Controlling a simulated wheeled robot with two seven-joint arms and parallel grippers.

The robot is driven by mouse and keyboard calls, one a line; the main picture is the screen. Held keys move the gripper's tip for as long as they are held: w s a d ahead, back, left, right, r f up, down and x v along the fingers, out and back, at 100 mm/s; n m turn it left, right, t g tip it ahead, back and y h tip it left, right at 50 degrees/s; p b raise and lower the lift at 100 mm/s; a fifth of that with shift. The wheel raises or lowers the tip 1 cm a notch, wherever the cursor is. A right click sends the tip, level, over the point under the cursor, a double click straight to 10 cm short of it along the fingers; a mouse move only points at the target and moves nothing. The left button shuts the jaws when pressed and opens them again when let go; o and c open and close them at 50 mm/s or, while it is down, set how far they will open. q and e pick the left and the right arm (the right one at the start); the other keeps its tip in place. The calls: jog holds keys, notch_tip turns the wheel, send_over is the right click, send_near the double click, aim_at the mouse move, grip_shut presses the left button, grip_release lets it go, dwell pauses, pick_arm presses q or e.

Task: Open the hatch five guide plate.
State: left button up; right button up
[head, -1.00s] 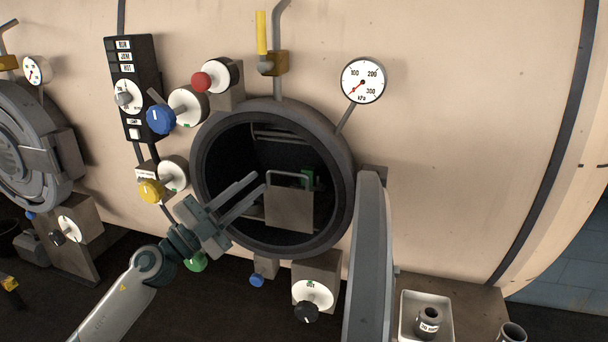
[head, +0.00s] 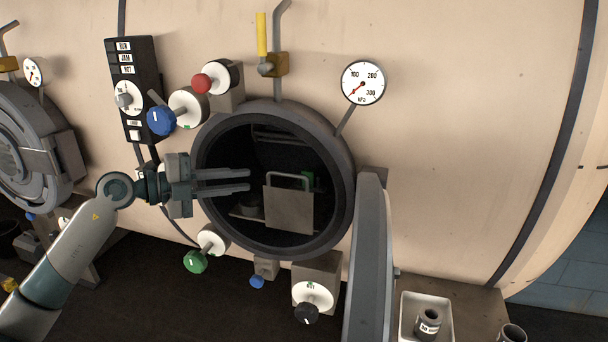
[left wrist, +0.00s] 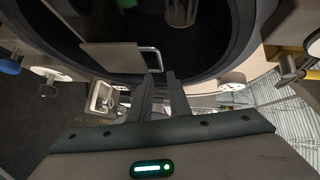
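The guide plate (head: 289,208) is a flat grey plate with a bar handle (head: 288,177) along its top, inside the round dark hatch opening (head: 272,150). The plate and handle also show in the left wrist view (left wrist: 112,57). My left gripper (head: 248,180) is level at the left of the opening, its two fingers apart and pointing right toward the handle. A short gap separates the fingertips from the handle, and nothing is between them. The hatch door (head: 368,260) stands swung open at the right. My right gripper is not in view.
The hatch ring (head: 343,155) surrounds the opening. Blue (head: 161,120), red (head: 202,83), green (head: 195,261) and black (head: 306,313) knobs sit around it. A pressure gauge (head: 363,82) is at upper right. A tray (head: 408,318) with a small container stands at lower right.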

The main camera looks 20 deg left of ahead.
pick_arm(q)
jog(key=p+x, duration=0.6)
jog(key=x, duration=1.1)
jog(key=shift+w+d+r, duration=0.1)
jog(key=shift+w, duration=0.05)
grip_shut()
